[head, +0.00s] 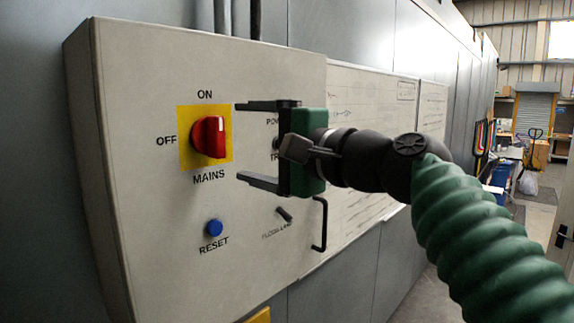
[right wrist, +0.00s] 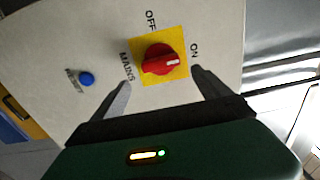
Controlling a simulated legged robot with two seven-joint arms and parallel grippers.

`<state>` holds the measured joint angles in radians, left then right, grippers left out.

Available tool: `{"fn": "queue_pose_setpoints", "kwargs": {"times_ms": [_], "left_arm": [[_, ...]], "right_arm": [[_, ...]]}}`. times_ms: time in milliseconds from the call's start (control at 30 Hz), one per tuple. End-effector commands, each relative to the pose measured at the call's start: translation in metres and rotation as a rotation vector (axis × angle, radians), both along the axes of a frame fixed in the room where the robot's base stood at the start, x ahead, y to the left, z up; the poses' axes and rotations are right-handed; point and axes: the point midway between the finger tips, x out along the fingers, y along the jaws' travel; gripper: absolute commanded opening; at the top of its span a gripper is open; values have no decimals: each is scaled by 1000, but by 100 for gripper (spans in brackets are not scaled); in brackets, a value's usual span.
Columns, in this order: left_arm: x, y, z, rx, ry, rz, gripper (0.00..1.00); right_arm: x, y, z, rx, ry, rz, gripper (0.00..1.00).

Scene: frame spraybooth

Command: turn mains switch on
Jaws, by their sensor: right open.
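The mains switch (head: 208,137) is a red rotary knob on a yellow square plate on the pale control box. ON is printed above it, OFF to its left and MAINS below. Its raised grip stands about upright, with the white mark at the ON end. The knob also shows in the right wrist view (right wrist: 163,59), its white mark towards ON. My right gripper (head: 241,142) is open and empty, to the right of the knob in the head view and apart from it. In the right wrist view its fingers (right wrist: 160,84) point towards the knob, one to each side.
A blue RESET button (head: 214,227) sits below the switch. A small black toggle (head: 284,214) and a black handle (head: 320,225) are on the box's lower right. A whiteboard (head: 370,100) hangs beyond the box. An open aisle with clutter lies at far right.

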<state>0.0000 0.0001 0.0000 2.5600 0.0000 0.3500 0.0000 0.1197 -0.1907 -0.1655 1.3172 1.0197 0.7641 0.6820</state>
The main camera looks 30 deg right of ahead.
Motion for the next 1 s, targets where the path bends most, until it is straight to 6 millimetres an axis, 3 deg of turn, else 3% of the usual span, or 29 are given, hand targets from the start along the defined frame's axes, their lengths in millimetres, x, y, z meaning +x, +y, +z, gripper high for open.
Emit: {"fn": "queue_pose_setpoints", "kwargs": {"times_ms": [33,200,400,900,1000], "left_arm": [[0,0,-13,0,0,0,0],[0,0,-27,0,0,0,0],[0,0,-45,0,0,0,0],[0,0,-44,0,0,0,0],[0,0,-46,0,0,0,0]], "right_arm": [[-16,-6,-6,-1,-4,-4,87],[-58,-23,-5,0,-1,-2,87],[-86,-34,-5,0,1,-1,87],[-90,-35,-2,1,4,0,87],[-79,-37,-19,-14,31,-8,87]]}}
